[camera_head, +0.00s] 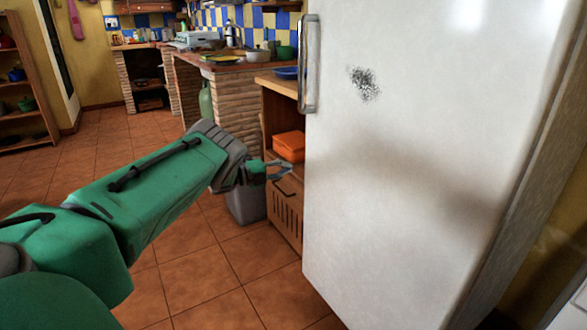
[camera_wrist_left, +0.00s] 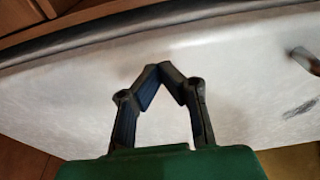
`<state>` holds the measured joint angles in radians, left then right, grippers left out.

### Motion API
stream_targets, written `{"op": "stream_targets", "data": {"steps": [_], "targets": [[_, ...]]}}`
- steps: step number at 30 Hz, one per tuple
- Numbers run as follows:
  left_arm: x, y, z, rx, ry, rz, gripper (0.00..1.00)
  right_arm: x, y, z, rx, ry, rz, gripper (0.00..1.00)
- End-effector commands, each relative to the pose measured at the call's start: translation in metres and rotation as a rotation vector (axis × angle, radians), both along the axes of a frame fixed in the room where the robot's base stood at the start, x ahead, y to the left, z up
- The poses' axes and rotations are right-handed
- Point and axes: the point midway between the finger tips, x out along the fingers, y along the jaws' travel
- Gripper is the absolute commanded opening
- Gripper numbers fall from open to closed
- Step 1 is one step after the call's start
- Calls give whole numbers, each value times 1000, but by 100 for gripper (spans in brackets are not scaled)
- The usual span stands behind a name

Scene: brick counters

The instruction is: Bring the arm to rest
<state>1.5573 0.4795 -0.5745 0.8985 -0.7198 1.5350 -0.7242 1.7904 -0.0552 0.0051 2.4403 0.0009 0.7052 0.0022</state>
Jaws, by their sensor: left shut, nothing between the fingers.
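My left arm, green and grey, comes in from the left in the head view and reaches toward the left edge of the white fridge (camera_head: 420,150). My left gripper (camera_head: 283,172) is shut and empty, beside the fridge edge and in front of a wooden cabinet. In the left wrist view my left gripper (camera_wrist_left: 165,70) shows its fingertips together, with the white fridge surface (camera_wrist_left: 60,100) behind them. I cannot tell whether the fingertips touch it. My right gripper is not in either view.
The fridge has a metal handle (camera_head: 309,63). The wooden cabinet (camera_head: 285,225) holds an orange box (camera_head: 289,146). A grey bin (camera_head: 246,204) stands beside it. Brick counters (camera_head: 225,98) stand behind, and shelves (camera_head: 22,95) at the far left. The tiled floor (camera_head: 100,150) between is clear.

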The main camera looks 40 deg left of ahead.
Motion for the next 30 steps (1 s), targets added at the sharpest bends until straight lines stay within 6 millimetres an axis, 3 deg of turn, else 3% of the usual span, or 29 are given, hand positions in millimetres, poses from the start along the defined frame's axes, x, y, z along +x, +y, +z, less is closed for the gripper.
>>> {"op": "stream_targets", "data": {"steps": [9, 13, 25, 30], "targets": [[-27, 48, 0, 1, -1, 2, 0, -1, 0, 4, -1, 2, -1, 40], [-33, 60, -2, -2, -1, 0, 0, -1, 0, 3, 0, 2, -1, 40], [-33, 59, 0, -26, 10, 20, 0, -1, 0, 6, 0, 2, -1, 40], [-26, 40, -22, -239, 108, 182, 0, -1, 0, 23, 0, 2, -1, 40]]}}
